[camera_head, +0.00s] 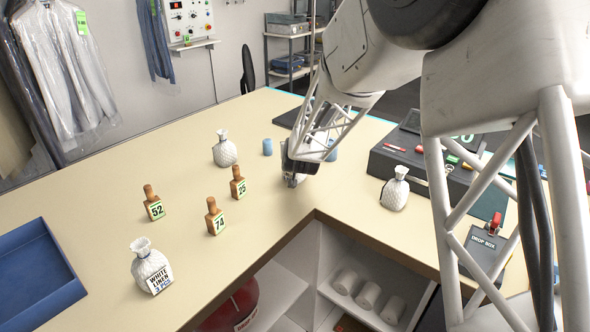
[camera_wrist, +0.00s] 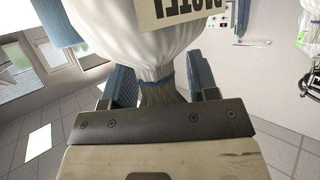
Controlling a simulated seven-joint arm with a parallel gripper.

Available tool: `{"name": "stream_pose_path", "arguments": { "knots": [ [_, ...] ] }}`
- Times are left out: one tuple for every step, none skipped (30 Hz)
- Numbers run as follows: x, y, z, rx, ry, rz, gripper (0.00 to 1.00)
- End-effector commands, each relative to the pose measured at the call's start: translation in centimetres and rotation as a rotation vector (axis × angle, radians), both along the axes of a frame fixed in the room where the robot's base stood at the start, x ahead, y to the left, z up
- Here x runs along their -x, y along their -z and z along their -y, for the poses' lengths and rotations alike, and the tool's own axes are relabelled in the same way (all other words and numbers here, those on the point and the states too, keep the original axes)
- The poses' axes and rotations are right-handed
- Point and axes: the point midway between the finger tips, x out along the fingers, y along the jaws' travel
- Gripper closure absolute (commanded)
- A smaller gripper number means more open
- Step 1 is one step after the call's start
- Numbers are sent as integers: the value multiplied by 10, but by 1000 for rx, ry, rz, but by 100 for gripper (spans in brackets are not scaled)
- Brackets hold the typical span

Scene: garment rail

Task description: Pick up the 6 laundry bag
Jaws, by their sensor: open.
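My gripper (camera_head: 293,178) is low over the table near its inner corner. In the wrist view its two blue fingers stand apart on either side of the gathered neck of a white bag (camera_wrist: 150,38), with gaps to the neck. The neck is tied with a blue cord. A tan tag (camera_wrist: 185,10) on this bag carries upside-down, cut-off lettering; no 6 can be read. The head view does not clearly show this bag. Other white bags there are one at the back (camera_head: 225,149), one at the right (camera_head: 395,189) and one at front left with a "WHITE LINEN" label (camera_head: 150,266).
A blue tray (camera_head: 38,275) is at the left. A dark box (camera_head: 425,165) and a drop box (camera_head: 482,248) are at the right. Small blue cylinders (camera_head: 267,147) stand behind.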

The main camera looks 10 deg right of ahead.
Motion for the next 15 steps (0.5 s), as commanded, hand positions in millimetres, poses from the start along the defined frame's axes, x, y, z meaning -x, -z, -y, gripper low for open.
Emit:
{"name": "stream_pose_path", "arguments": {
  "knots": [
    [0,0,0,0,0,0,46],
    [0,0,0,0,0,0,46],
    [0,0,0,0,0,0,46],
    [0,0,0,0,0,0,46],
    [0,0,0,0,0,0,46],
    [0,0,0,0,0,0,46],
    [0,0,0,0,0,0,46],
    [0,0,0,0,0,0,49],
    [0,0,0,0,0,0,55],
    [0,0,0,0,0,0,60],
    [0,0,0,0,0,0,64],
    [0,0,0,0,0,0,70],
    [0,0,0,0,0,0,75],
    [0,0,0,0,0,0,80],
    [0,0,0,0,0,0,86]
  ]
}}
